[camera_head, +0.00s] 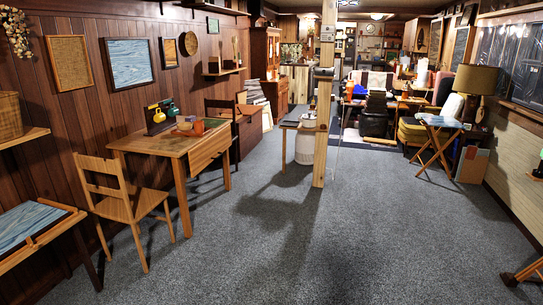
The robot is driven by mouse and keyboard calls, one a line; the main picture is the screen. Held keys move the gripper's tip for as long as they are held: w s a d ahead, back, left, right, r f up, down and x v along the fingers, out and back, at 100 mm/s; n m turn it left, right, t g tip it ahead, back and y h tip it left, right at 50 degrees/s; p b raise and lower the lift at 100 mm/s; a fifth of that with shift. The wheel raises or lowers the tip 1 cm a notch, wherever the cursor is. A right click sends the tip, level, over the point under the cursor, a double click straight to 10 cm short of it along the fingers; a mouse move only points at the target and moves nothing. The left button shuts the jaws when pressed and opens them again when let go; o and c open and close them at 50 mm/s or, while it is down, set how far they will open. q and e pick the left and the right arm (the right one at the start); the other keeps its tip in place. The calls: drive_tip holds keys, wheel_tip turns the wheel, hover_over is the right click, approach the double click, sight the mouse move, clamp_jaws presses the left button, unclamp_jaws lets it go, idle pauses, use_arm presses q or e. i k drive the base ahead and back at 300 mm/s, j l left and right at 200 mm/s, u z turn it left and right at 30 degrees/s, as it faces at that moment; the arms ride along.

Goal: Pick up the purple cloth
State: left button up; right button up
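I cannot make out a purple cloth anywhere in the head view. Neither my left nor my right gripper shows in this frame. A wooden table (165,143) with its drawer front facing right stands by the left wall. On it are an orange cup-like object (197,127) and yellow and teal vessels (173,110). A folding stand (437,144) on the right bears a whitish, crumpled-looking item (437,120), too small to identify.
A wooden chair (122,207) stands before the table, and a blue-topped table (28,232) is at the lower left. A wooden post (324,110) rises mid-room. A lamp (474,82) stands right. The grey carpet (300,250) in front is clear.

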sight(192, 119)
drive_tip(key=i+l, duration=0.1)
drive_tip(key=i, duration=1.5)
drive_tip(key=i+l, duration=0.15)
drive_tip(key=i, duration=1.45)
drive_tip(key=i+l, duration=0.1)
drive_tip(key=i, duration=1.5)
